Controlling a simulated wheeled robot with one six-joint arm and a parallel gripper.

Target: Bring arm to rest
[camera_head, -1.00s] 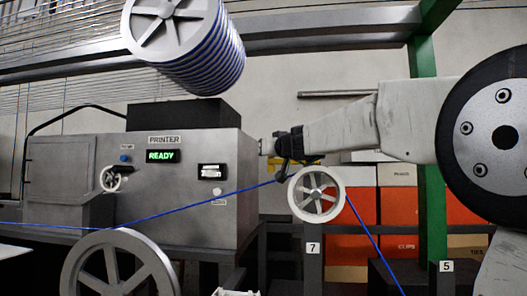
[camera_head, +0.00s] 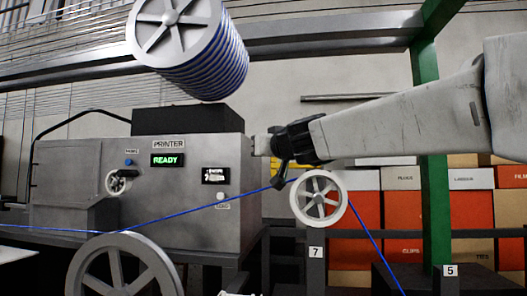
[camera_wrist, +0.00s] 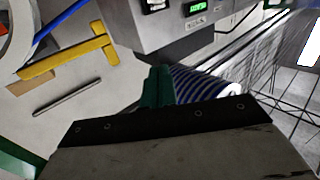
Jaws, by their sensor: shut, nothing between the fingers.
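My gripper (camera_wrist: 158,78) shows in the wrist view as a narrow teal pair of fingers, shut with nothing between them. In the head view my wrist, a dark joint at the end of my pale arm, is in front of the wall, right of the printer (camera_head: 75,170) and just above a white pulley wheel (camera_head: 319,196); the fingertips are hard to make out there. The blue cable (camera_head: 200,207) runs from the left edge up to this wheel and down to the right. I cannot tell whether my wrist touches the cable.
A large spool (camera_head: 175,35) of blue cable hangs at the top. A grey wheel (camera_head: 120,270) stands in front at the lower left. A green post (camera_head: 433,170) and shelves of orange and white boxes (camera_head: 405,215) are at the right. A yellow bar (camera_wrist: 70,58) shows in the wrist view.

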